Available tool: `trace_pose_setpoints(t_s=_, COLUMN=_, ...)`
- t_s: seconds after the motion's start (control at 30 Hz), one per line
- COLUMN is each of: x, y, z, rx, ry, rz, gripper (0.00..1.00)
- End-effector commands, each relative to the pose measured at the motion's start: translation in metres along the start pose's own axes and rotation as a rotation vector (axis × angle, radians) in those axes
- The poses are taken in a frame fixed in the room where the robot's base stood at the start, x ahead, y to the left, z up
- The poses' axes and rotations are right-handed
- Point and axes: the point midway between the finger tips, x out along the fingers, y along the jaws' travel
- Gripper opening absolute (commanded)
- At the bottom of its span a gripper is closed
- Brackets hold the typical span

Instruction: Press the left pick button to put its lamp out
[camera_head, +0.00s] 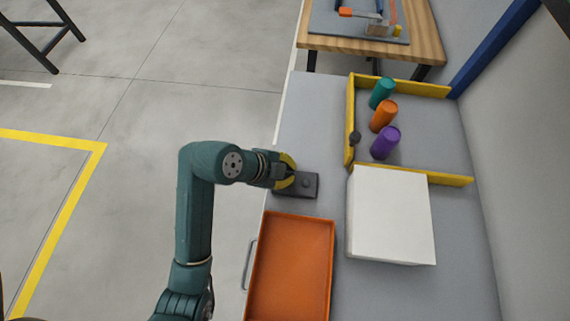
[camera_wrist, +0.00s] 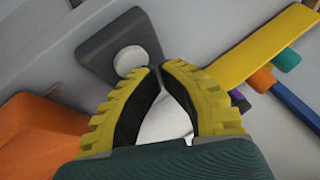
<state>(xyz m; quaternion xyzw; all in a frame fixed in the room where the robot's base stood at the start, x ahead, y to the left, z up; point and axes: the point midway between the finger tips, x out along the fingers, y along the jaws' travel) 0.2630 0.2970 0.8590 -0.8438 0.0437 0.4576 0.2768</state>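A dark grey button box (camera_head: 309,191) sits on the grey counter above the orange tray, with a small dark round button (camera_head: 306,182) at its right. My gripper (camera_head: 290,174) is over the box's left part and hides it. In the wrist view the box (camera_wrist: 108,50) carries one pale round disc (camera_wrist: 130,60), just beyond my fingertips. My gripper (camera_wrist: 161,69) has its yellow and black fingers together at the tips, with nothing visibly held. I cannot tell whether the fingertips touch the box, or whether a lamp is lit.
An orange tray (camera_head: 324,225) lies below the box. A white block (camera_head: 391,215) stands to the right. Yellow rails (camera_head: 351,100) enclose teal (camera_head: 381,93), orange (camera_head: 383,116) and purple (camera_head: 385,143) cylinders. A wooden table (camera_head: 425,45) stands behind.

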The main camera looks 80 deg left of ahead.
Motion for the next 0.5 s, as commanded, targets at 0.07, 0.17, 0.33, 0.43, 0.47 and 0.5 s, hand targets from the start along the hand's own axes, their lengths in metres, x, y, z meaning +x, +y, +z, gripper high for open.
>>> trace_pose_setpoints(t_s=0.07, x=-0.002, y=-0.001, z=-0.001, rx=0.000, ry=0.000, rz=0.001, gripper=0.00)
trace_pose_setpoints(t_s=0.17, x=-0.001, y=-0.001, z=-0.001, rx=0.000, ry=0.000, rz=0.000, gripper=0.00)
trace_pose_setpoints(t_s=0.33, x=-0.004, y=-0.002, z=-0.002, rx=0.000, ry=0.000, rz=-0.001, gripper=0.00)
trace_pose_setpoints(t_s=0.43, x=-0.013, y=-0.007, z=-0.007, rx=0.000, ry=0.000, rz=-0.001, gripper=0.00)
trace_pose_setpoints(t_s=0.47, x=-0.016, y=-0.009, z=-0.009, rx=0.001, ry=0.000, rz=-0.001, gripper=0.00)
trace_pose_setpoints(t_s=0.5, x=-0.020, y=-0.011, z=-0.011, rx=0.000, ry=0.000, rz=-0.001, gripper=0.00)
